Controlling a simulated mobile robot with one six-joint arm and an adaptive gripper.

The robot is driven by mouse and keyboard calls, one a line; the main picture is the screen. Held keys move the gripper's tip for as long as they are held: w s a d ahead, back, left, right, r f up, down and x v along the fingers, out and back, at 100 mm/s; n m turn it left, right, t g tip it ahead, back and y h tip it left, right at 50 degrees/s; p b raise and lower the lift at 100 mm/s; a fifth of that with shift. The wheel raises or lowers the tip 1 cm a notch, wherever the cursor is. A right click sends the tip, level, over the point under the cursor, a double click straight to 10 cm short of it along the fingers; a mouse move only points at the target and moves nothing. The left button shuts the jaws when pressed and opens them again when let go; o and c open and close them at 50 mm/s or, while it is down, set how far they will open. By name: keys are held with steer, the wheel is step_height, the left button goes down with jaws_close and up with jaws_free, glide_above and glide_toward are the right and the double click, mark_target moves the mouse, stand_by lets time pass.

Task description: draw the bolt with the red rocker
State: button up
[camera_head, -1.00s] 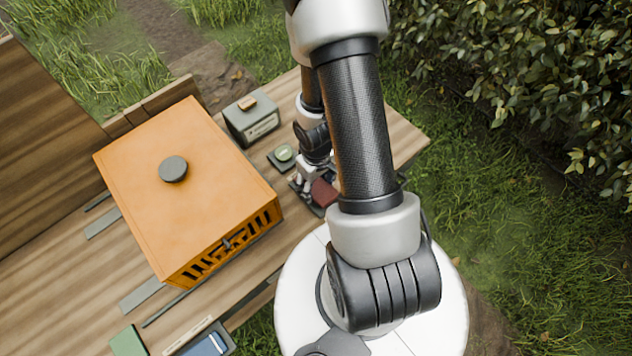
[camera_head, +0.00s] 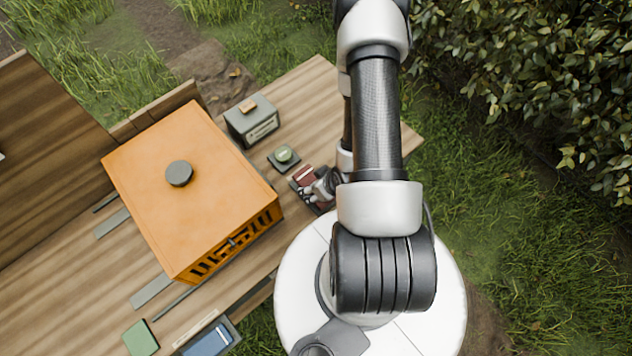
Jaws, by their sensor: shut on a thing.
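The orange box (camera_head: 190,190) has a slotted front with a small dark fitting (camera_head: 232,241); I cannot tell whether this is the bolt.
A green block (camera_head: 141,338) and a blue-topped tray (camera_head: 208,340) are at the front left. The wooden table (camera_head: 300,95) is clear at its far right end.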

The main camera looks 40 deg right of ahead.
steer(key=shift+r, duration=0.1)
steer(key=o, duration=1.1)
steer(key=shift+c, duration=0.2)
steer(key=shift+w+g+b, duration=0.1)
steer(key=shift+g+b, duration=0.2)
